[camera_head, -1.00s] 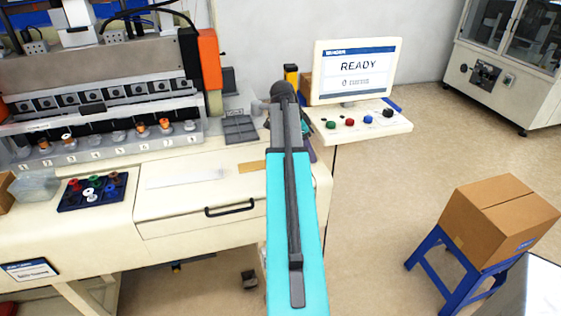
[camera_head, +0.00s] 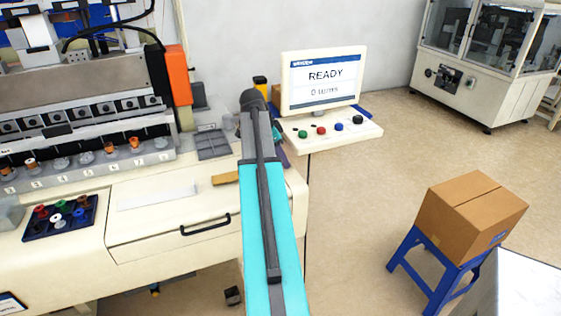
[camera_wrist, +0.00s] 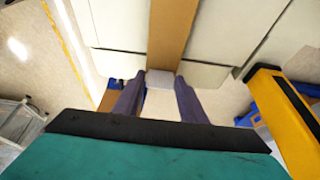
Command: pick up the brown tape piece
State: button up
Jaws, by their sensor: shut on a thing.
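The brown tape piece (camera_wrist: 172,35) is a flat tan strip. In the wrist view it runs from the top edge down to the fingertips of my gripper (camera_wrist: 160,86). My gripper is shut on its near end, with a small pale block showing between the purple-grey fingers. In the head view the tape piece (camera_head: 225,178) shows just left of my arm, over the cream worktop; any gap beneath it is hard to judge. My arm hides the fingers there.
A dark grey tray (camera_head: 213,145) and a white strip (camera_head: 158,196) lie on the worktop (camera_head: 130,225). A dark tray of coloured spools (camera_head: 60,217) is at left. The READY screen (camera_head: 322,80) and a button shelf (camera_head: 335,128) stand right of my arm. A cardboard box (camera_head: 470,220) sits on a blue stool.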

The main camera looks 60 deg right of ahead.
jog(key=shift+r+b, duration=0.35)
jog(key=shift+r, duration=0.55)
jog(key=shift+s+a+r, duration=0.1)
jog(key=shift+s+a, duration=0.05)
jog(key=shift+s, duration=0.05)
jog(key=s+a+b, duration=0.4)
jog(key=s+a, duration=0.6)
jog(key=s, duration=0.4)
jog(key=shift+a, duration=0.2)
